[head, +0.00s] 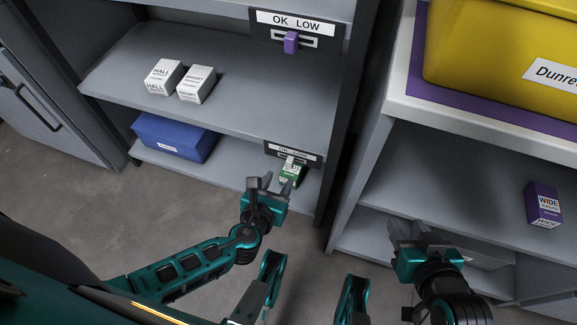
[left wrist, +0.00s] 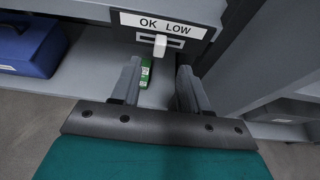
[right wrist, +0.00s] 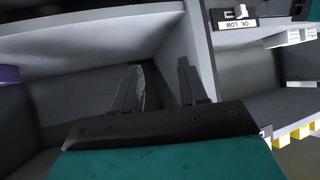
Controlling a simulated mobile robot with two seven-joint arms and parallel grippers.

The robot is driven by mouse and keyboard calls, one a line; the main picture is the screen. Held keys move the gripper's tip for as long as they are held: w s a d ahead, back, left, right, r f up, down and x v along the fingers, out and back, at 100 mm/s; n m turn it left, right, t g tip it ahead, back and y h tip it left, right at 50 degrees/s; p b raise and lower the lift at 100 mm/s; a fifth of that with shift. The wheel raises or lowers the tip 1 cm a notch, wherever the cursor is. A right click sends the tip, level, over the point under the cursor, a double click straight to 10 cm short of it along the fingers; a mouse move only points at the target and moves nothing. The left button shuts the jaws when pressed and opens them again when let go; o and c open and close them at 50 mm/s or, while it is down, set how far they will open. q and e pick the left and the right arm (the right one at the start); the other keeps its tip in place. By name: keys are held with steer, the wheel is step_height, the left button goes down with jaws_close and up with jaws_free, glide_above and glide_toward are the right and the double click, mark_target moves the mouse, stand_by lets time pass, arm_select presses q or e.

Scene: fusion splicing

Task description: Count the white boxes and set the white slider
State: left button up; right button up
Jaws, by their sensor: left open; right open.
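Two white boxes (head: 163,78) (head: 196,84) stand side by side on the upper grey shelf in the head view. The white slider (head: 289,162) sits in the slot of the lower OK LOW plate (head: 270,152), near the middle of the slot. In the left wrist view the slider (left wrist: 160,45) shows just beyond my fingertips, apart from them. My left gripper (head: 267,184) is open and empty in front of and below this plate. My right gripper (head: 412,232) is open and empty, before the right-hand shelf unit's lower level.
A blue bin (head: 174,138) and a green box (head: 290,175) are on the lower shelf. A purple slider (head: 291,42) is on the upper plate. On the right unit are a yellow bin (head: 480,50) and a purple box (head: 543,204). A dark post (head: 345,120) stands beside the plates.

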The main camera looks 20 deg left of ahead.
mark_target(289, 164)
arm_select(q)
steer(key=b+x, duration=0.2)
steer(key=x, duration=0.4)
steer(key=shift+w+f, duration=0.25)
steer(key=shift+f, duration=0.05)
steer(key=shift+x, duration=0.8)
steer(key=shift+r, duration=0.1)
jaws_close()
